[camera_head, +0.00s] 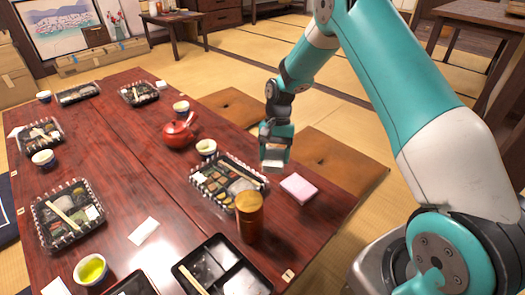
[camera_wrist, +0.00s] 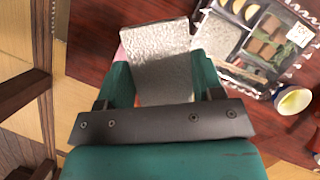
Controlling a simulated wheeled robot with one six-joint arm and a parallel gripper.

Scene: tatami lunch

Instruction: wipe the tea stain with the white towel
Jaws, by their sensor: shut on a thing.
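My gripper (camera_head: 275,152) is over the near right part of the low red-brown table (camera_head: 322,205). It is shut on the white towel (camera_head: 272,165), a small folded pale piece. In the wrist view the towel (camera_wrist: 160,58) looks grey-white and textured, held between the two teal fingers and extending past their tips. It hangs above the table edge, close to a bento tray and a pink folded cloth (camera_head: 299,187). I cannot make out a tea stain in either view; part of the tabletop is hidden behind the towel and gripper.
The nearest bento tray (camera_head: 215,200) is left of my gripper, with a wooden cylinder (camera_head: 249,218) in front. A red teapot (camera_head: 179,134) and cups (camera_head: 206,147) stand beyond. A black divided tray (camera_head: 222,270) is at the front. Brown cushions (camera_head: 335,162) lie on the tatami.

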